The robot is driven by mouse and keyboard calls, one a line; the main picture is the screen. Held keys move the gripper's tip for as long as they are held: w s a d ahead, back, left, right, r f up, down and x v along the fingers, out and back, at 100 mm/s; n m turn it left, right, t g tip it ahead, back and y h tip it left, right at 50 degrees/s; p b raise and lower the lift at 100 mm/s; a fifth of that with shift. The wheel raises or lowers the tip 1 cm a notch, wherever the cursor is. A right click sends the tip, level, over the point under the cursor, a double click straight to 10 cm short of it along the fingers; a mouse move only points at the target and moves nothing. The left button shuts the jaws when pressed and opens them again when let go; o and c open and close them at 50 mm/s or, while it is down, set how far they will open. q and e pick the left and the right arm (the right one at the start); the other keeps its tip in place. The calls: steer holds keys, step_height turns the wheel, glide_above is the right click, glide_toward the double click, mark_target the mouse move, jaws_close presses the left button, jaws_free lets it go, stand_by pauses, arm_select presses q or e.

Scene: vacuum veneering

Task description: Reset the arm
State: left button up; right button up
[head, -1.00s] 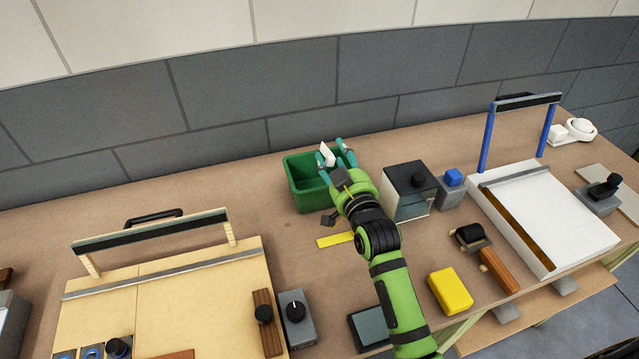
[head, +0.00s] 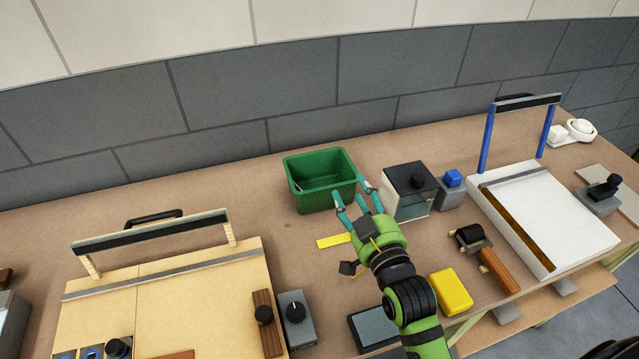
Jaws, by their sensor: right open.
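My right gripper (head: 355,202) is open and empty, just in front of the right part of the green bin (head: 322,203), with its fingers pointing toward the back wall. My right arm comes in from the lower right. The green bin stands at the back of the bench; a small pale edge shows inside it at its left wall. My left gripper is not in view.
A yellow strip (head: 333,241) lies left of my arm. A dark-topped box (head: 410,180) and a blue-buttoned block (head: 453,187) stand right of the gripper. A yellow block (head: 450,292) lies close to my forearm. A wooden press board (head: 190,295) fills the left; a white one (head: 550,225) the right.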

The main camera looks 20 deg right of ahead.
steer(key=shift+s, duration=0.35)
